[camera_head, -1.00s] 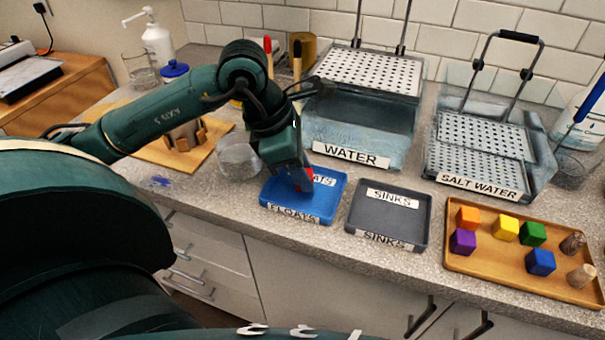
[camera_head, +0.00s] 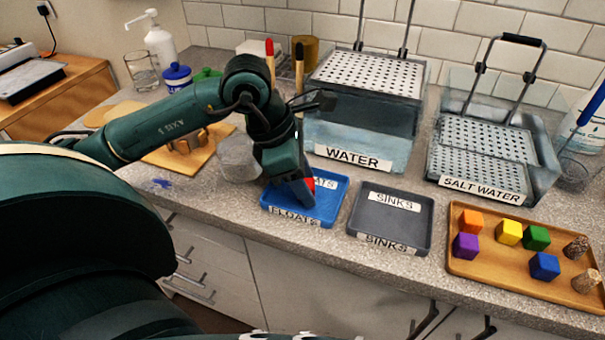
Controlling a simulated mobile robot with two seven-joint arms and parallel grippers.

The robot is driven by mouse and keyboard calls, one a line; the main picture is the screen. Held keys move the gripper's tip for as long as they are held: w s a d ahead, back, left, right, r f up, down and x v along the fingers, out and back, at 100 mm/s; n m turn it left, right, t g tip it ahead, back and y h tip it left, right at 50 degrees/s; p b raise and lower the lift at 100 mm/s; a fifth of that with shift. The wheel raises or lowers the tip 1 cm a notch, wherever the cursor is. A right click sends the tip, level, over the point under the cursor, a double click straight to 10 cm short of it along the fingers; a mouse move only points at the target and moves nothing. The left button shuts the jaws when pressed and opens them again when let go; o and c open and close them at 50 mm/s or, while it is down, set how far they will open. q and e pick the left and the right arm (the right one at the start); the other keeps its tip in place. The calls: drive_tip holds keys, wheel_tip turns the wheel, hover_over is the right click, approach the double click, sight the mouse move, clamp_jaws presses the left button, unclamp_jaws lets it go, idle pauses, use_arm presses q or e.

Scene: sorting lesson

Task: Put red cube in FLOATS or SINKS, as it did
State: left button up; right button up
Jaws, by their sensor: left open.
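The red cube (camera_head: 310,184) shows as a small red patch at the blue FLOATS tray (camera_head: 331,208), mostly hidden behind my left gripper (camera_head: 303,198). My left gripper points down into that tray with its jaws open around or beside the cube; I cannot tell whether they touch it. The cube appears low in the tray. The dark grey SINKS tray (camera_head: 378,226) stands just to the right and is empty. My right gripper is not in view.
The WATER tank (camera_head: 352,158) and SALT WATER tank (camera_head: 484,187) stand behind the trays. A wooden tray (camera_head: 495,268) with several coloured cubes and two corks lies at right. A clear beaker (camera_head: 238,160) stands close left of my left gripper.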

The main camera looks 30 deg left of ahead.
use_arm(q)
drive_tip(key=shift+r, duration=0.2)
drive_tip(key=v, duration=1.2)
drive_tip(key=shift+p, duration=0.3)
drive_tip(key=shift+f, duration=0.1)
